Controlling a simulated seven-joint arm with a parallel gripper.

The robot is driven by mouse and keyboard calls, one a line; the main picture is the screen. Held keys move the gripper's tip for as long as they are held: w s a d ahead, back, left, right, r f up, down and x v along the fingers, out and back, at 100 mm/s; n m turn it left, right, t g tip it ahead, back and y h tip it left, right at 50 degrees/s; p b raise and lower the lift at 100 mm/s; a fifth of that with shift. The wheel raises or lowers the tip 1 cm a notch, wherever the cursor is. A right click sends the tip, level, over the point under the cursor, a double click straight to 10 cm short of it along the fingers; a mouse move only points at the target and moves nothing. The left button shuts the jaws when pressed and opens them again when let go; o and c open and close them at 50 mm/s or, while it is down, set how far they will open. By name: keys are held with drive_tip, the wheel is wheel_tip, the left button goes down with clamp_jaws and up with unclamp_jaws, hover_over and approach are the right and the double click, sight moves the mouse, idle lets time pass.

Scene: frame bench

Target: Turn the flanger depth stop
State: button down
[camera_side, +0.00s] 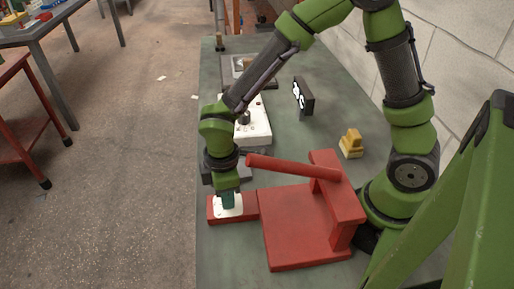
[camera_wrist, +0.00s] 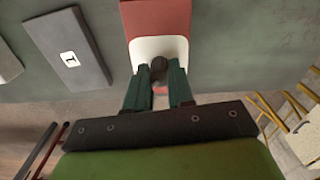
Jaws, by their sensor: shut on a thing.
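The red flanger (camera_side: 295,228) stands on the bench with its long red lever (camera_side: 292,167) reaching left from an upright block. A red arm extends from its base to the left and carries a white plate (camera_side: 235,211), which also shows in the wrist view (camera_wrist: 145,46). A dark round knob (camera_wrist: 158,67), seemingly the depth stop, is on the plate. My gripper (camera_wrist: 158,80) points down with its teal fingers shut on the knob. In the side view my gripper (camera_side: 228,200) hides the knob, so its turn angle cannot be told.
A white box with a dark knob (camera_side: 257,131) stands behind my gripper. A dark block with white marks (camera_side: 303,96) and a yellow piece (camera_side: 351,143) stand on the bench. A grey slab with a white switch (camera_wrist: 66,50) lies left in the wrist view. The bench edge is close by.

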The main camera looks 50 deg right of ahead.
drive_tip(key=shift+m, duration=2.2)
drive_tip(key=c, duration=1)
unclamp_jaws()
